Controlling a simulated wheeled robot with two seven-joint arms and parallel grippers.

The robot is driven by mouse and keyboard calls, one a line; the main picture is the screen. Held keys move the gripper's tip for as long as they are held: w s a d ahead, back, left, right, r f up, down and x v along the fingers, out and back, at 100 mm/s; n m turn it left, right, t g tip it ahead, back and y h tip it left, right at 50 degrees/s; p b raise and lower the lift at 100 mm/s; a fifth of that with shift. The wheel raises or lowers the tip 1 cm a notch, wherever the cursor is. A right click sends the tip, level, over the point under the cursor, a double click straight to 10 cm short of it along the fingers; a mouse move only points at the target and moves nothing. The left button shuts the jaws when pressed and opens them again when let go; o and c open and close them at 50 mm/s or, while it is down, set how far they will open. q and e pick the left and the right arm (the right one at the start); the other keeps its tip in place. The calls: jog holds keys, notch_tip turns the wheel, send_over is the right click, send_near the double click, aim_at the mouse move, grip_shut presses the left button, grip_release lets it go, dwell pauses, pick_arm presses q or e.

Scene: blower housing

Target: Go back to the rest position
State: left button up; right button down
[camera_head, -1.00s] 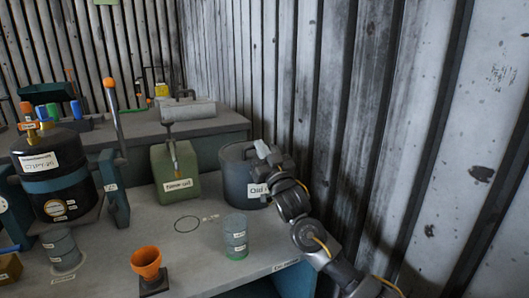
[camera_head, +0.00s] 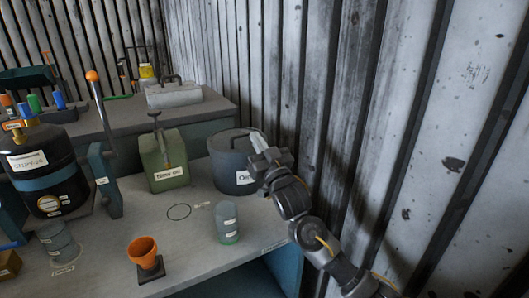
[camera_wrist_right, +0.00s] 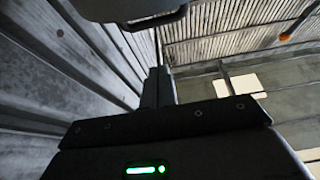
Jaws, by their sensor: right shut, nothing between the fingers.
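My right gripper (camera_head: 258,141) is at the right of the bench in the head view, raised in front of the dark grey labelled canister (camera_head: 228,168) and partly covering its right side. Its fingers are shut with nothing between them. I cannot tell whether it touches the canister. In the right wrist view the fingers (camera_wrist_right: 157,88) point up past a dark rounded shape (camera_wrist_right: 125,8) at the top edge. My left gripper is not in view.
The bench (camera_head: 195,245) holds a green can (camera_head: 165,170), a grey-green cup (camera_head: 227,224), an orange funnel (camera_head: 142,251), a grey container (camera_head: 58,243) and a black tank (camera_head: 38,180). A corrugated wall (camera_head: 420,130) stands close on the right.

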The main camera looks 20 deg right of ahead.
jog(key=shift+f+v, duration=0.25)
jog(key=shift+v, duration=2)
